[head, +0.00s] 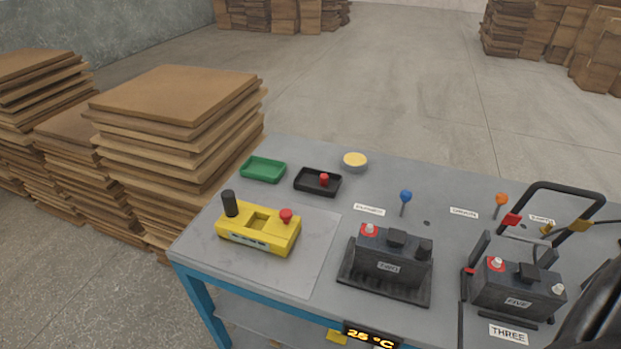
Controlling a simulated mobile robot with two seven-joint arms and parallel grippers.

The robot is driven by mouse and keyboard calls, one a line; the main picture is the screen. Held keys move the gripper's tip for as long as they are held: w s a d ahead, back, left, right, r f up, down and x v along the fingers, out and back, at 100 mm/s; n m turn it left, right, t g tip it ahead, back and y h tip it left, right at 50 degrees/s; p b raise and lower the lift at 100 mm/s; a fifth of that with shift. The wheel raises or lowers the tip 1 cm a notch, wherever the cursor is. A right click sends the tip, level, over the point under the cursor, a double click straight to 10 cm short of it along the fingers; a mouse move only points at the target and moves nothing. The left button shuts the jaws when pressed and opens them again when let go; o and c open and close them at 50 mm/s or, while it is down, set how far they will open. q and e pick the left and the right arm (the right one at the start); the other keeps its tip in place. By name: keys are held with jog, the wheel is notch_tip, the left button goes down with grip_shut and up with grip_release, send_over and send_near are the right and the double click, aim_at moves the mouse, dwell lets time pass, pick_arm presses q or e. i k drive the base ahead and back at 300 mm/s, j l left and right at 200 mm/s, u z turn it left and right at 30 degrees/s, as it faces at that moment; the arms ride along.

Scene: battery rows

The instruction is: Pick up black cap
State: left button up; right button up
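A small black cap (424,248) sits on the right terminal of the battery labelled TWO (388,268), near the middle of the table. This battery's left terminal shows a pale post in a red ring. The battery stands upright in a black tray-like base (362,285).
The table (310,220) also holds a yellow box (258,235) with a black knob, a green tray (263,169), a black tray (306,186) with a red piece, and a round yellow-topped dish (355,162). Battery FIVE (515,290) stands right, by a black handle frame (565,190).

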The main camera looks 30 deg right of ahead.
aim_at(425, 247)
jog(key=k+l+z, duration=0.1)
jog(key=z, duration=1.45)
jog(key=k+l, duration=0.05)
